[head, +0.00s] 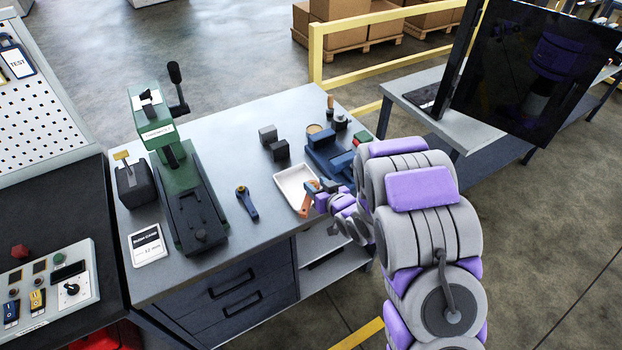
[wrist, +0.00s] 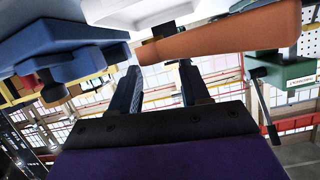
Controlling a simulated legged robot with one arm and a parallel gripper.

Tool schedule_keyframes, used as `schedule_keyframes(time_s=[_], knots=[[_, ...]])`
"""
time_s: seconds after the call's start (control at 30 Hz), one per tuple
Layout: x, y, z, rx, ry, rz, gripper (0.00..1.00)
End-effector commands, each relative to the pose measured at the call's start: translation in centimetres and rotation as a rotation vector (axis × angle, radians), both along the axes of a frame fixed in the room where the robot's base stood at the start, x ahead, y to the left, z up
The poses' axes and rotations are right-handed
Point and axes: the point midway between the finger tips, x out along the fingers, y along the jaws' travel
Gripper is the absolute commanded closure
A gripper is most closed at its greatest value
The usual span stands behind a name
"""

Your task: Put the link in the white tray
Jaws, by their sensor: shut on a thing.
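An orange link (head: 305,204) is in my gripper (head: 318,199), over the right side of the white tray (head: 284,179) in the head view. In the wrist view the orange link (wrist: 230,36) runs across the fingertips of my gripper (wrist: 163,66), with its wide end to the right. The jaws are shut on it. The white tray (wrist: 130,12) shows at the top of the wrist view. In the head view the link and gripper hide part of the tray's right side. I cannot tell whether the link touches the tray.
A blue vise (head: 329,153) stands just behind the tray, close to my gripper. Two dark blocks (head: 273,143) lie behind the tray. A dark blue lever-like part (head: 247,203) lies to its left, with a green press (head: 178,170) beyond. The bench between them is clear.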

Motion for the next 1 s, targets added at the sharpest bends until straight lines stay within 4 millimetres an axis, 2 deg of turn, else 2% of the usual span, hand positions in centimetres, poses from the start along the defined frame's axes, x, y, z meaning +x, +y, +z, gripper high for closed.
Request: schedule_keyframes(time_s=[0.03, 0.2, 0.4, 0.67, 0.9, 1.0], knots=[[1.1, 0.4, 0.0, 0.003, -0.008, 0.002, 1.00], [4.2, 1.3, -0.3, 0.004, -0.010, 0.000, 1.00], [6.5, 2.1, -0.5, 0.002, -0.007, 0.002, 1.00], [7.5, 2.4, -0.6, 0.002, -0.006, 0.001, 1.00], [7.5, 2.4, -3.9, 0.002, -0.003, 0.000, 1.00], [7.5, 2.3, -4.1, 0.002, -0.005, 0.000, 1.00]])
